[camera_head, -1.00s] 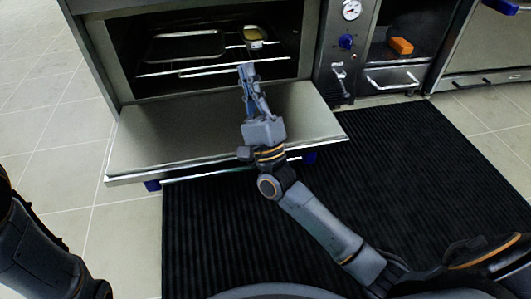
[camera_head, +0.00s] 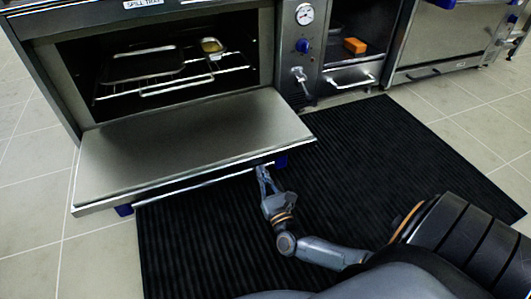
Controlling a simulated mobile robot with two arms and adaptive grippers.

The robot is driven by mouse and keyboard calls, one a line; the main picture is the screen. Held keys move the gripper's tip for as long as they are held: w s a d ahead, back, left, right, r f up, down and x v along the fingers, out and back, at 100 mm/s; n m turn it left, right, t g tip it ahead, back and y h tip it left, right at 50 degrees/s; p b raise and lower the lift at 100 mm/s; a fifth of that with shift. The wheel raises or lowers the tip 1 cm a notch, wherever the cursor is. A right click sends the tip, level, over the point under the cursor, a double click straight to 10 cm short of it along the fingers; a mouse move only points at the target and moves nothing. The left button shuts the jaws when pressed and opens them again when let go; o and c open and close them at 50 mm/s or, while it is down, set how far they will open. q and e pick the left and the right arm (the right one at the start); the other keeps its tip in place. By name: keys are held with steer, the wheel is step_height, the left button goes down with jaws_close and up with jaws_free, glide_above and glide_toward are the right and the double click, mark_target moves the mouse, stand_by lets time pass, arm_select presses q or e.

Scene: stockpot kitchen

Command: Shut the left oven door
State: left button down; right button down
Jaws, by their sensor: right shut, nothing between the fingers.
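The left oven door (camera_head: 190,140) hangs open, folded down flat in front of the oven. Its handle bar (camera_head: 195,188) runs under the front edge between two blue mounts. My right gripper (camera_head: 262,170) is shut and empty, at the door's front edge near the right end of the handle. I cannot tell whether it touches the door or handle. My left gripper is out of view.
A black ribbed mat (camera_head: 350,180) covers the floor before the ovens. To the right, a compartment holds an orange block (camera_head: 355,46). A gauge (camera_head: 305,14) and blue knob (camera_head: 303,46) sit on the panel between. Tiled floor (camera_head: 30,190) is clear at left.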

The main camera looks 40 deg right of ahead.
mark_target(258, 163)
steer(key=shift+b+x, duration=0.6)
steer(key=shift+x, duration=1.4)
